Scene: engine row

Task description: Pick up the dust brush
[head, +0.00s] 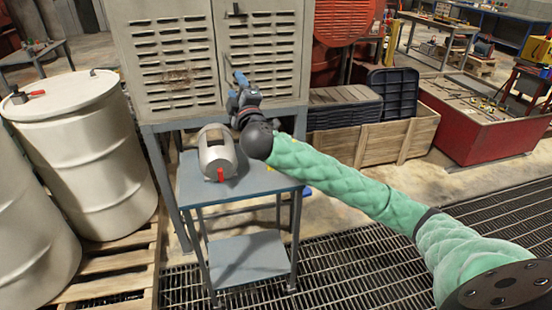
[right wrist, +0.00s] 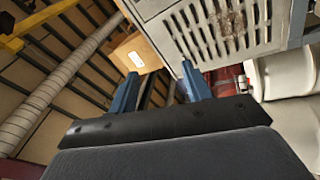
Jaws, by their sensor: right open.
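I cannot make out a dust brush for certain in either view. In the head view, a small blue-grey table (head: 250,183) stands in front of a grey louvred cabinet (head: 180,60). A small yellow bit (head: 270,168) shows beside my forearm, too small to identify. My right gripper (head: 240,82) is raised above the table in front of the cabinet doors. In the right wrist view its blue fingers (right wrist: 158,85) stand apart, with nothing between them. My left gripper is out of view.
White drums (head: 90,150) stand on a wooden pallet (head: 115,265) at the left. A wooden crate (head: 375,142) with black bins and a red tool bin (head: 465,125) stand at the right. A floor grating (head: 350,265) lies in front. The cabinet is close behind my right gripper.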

